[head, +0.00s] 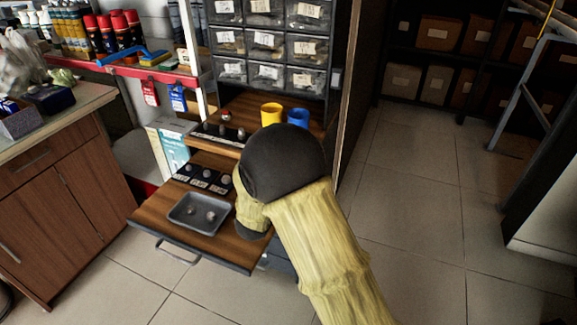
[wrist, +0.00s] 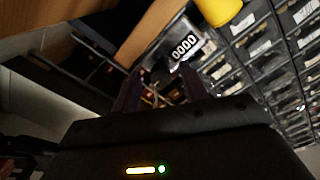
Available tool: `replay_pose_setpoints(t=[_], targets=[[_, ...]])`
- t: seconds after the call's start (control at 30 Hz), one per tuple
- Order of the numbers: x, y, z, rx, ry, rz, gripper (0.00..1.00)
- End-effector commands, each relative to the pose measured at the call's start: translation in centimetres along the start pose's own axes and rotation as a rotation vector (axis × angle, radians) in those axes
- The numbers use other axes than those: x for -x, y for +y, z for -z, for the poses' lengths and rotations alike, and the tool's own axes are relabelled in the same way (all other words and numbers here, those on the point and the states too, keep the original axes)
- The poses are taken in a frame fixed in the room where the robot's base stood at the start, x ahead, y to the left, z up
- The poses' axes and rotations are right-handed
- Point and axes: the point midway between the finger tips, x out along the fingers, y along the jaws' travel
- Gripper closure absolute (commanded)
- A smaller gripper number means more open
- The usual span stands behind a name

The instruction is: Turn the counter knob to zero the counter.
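In the head view my arm hides both the gripper and the counter.
A yellow cup (head: 271,114) and a blue cup (head: 298,117) stand on the wooden shelf under the labelled drawers (head: 266,41). A pulled-out wooden board (head: 165,222) holds a grey tray (head: 201,226) with small parts. Open tiled floor lies to the right.

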Motion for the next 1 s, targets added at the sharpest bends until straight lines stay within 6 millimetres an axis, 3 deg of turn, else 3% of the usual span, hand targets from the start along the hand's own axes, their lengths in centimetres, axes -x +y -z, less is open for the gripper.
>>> replay_pose_setpoints(t=[0.33,0.47,1.0], targets=[[0.0,0.0,0.3,-0.001,0.007,-0.001,0.54],[0.9,0.0,0.4,-0.001,0.007,-0.002,0.54],[11.3,-0.3,0.1,0.002,-0.001,0.006,0.54]])
